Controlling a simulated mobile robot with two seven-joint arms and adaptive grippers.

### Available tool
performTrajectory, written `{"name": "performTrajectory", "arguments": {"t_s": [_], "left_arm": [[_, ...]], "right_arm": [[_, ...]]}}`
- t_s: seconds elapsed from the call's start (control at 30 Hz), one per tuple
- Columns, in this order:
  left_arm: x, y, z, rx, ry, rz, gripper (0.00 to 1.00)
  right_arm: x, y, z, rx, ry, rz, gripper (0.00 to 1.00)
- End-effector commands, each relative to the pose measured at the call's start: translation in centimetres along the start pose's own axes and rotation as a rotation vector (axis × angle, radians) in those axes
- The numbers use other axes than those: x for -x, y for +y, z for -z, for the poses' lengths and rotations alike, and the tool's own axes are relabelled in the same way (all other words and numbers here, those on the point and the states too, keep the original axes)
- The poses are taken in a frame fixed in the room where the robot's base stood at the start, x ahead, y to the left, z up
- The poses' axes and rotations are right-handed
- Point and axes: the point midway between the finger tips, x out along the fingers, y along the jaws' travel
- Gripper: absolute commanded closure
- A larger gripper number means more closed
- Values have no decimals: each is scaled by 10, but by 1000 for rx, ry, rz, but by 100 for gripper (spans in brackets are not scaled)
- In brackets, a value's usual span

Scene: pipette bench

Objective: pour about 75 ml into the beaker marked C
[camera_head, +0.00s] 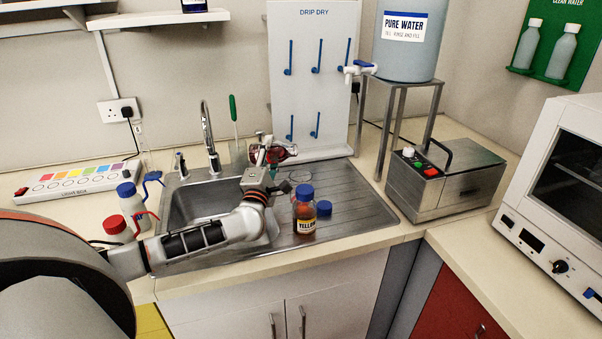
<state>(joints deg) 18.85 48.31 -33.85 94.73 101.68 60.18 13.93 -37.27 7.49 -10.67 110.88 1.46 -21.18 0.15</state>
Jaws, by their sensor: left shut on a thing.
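My left gripper (268,160) is over the back of the sink's drainboard. It is shut on a small reddish-brown glassy vessel (285,151), which looks tilted on its side; the fingers partly hide it, and I read no label on it. Below and just right of it a clear round glass rim (301,175) shows, perhaps a beaker; no letter C is readable. I cannot tell whether liquid is flowing. An amber bottle (304,212) with a blue cap and a label that reads like "YELLOW" stands upright on the drainboard. A loose blue cap (324,208) lies beside it. My right gripper is not in view.
The sink tap (210,140) stands behind the basin. White bottles with a red cap (116,227) and a blue cap (130,200) stand left of it. A drip-dry board (313,80) rises behind. A metal box (445,178) stands right. The drainboard's right part is clear.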

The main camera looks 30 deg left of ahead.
Motion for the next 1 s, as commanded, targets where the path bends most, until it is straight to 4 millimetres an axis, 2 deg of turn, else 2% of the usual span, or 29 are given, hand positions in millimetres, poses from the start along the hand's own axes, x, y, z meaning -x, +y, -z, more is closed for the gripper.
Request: {"name": "performTrajectory", "arguments": {"t_s": [0.2,0.33,1.0], "left_arm": [[-4,12,-5,-36,-11,-3,90],[-4,12,-5,-55,-15,-3,90],[-6,15,2,-81,-21,-3,90]], "right_arm": [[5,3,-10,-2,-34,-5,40],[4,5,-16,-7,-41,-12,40],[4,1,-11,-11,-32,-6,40]]}}
